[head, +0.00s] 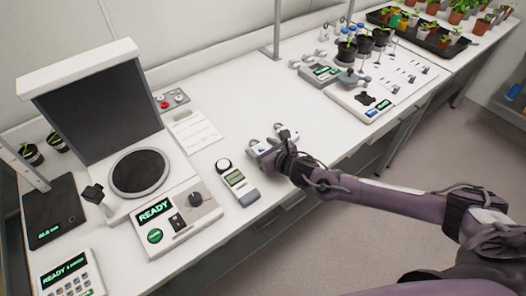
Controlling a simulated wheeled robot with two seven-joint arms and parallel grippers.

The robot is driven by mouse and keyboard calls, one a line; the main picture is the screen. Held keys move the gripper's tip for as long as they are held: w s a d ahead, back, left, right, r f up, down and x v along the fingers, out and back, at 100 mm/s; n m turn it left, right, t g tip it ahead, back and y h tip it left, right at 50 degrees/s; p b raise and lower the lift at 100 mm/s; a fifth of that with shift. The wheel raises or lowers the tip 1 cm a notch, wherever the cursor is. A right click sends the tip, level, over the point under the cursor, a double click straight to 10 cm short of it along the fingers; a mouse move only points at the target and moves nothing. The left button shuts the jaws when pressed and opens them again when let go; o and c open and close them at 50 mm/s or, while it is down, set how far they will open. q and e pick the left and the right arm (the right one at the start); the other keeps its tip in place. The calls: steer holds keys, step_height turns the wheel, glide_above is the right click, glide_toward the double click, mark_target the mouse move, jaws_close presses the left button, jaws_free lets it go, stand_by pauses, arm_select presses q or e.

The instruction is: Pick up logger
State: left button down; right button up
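My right gripper (274,146) reaches in from the right, low over the bench near its front edge. A pale grey item with small loops (259,149) shows at its fingertips. I cannot tell whether it is held, or whether the fingers are open or shut. A handheld meter (236,178) with a small lit screen, a round white sensor head and a grey lower end lies on the bench just left of the gripper, apart from it. I cannot tell for sure which device is the logger. My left gripper is out of view.
A station with a dark upright panel (97,103), a round dark plate (139,172) and a READY display (155,211) fills the left. A paper sheet (194,131) lies behind the meter. Devices and potted plants (367,43) stand at the back right. The mid-bench is clear.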

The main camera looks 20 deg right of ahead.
steer(key=c, duration=0.7)
steer(key=shift+c, duration=0.4)
steer(key=shift+r, duration=0.1)
